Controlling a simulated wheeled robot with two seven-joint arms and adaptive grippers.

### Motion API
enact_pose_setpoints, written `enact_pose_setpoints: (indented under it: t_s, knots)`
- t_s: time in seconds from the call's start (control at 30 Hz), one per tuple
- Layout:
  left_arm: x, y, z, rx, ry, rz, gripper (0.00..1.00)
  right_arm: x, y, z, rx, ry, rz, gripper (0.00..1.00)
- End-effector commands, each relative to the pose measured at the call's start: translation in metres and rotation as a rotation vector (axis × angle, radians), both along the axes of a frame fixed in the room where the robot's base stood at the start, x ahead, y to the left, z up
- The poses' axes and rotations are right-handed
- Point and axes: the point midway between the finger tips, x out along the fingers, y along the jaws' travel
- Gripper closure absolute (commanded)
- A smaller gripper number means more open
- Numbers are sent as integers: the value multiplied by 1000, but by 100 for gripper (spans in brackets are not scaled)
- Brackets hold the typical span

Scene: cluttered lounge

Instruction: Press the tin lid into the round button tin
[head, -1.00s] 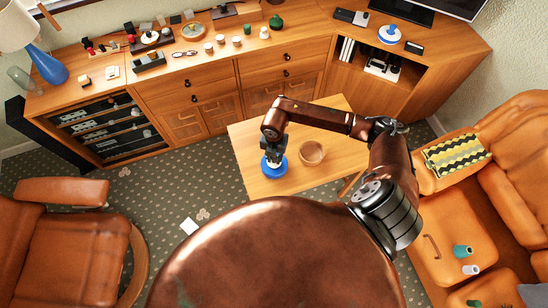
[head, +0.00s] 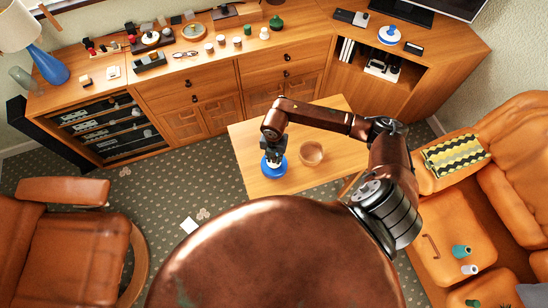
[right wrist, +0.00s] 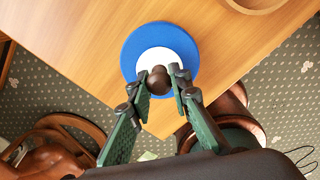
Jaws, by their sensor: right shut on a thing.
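A round blue disc (head: 279,173) with a white centre and a dark brown knob sits near the left front edge of the small wooden table (head: 255,184). It looks like the tin lid; whether the button tin is under it is hidden from above. It also shows in the right wrist view (right wrist: 135,50), with the brown knob (right wrist: 159,82) on its white middle. My right gripper (head: 273,156) points down over it. In the right wrist view my right gripper's fingertips (right wrist: 160,76) are on either side of the knob, shut on it. My left gripper is not in view.
A round wooden bowl (head: 311,153) stands on the table just right of the disc. Another blue and white round thing (head: 389,34) stands on the cabinet at the back. An orange sofa (head: 445,232) is at the right, a brown armchair (head: 70,245) at the left.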

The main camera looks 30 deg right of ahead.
Motion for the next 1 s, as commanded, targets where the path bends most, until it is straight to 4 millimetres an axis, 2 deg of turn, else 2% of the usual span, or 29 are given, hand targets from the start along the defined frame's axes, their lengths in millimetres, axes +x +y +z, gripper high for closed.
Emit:
enact_pose_setpoints:
  t_s: [0.37,1.0]
  knots:
    - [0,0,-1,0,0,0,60,0,0,-2,0,0,0,100]
    - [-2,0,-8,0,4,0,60,0,0,-17,-1,1,0,100]
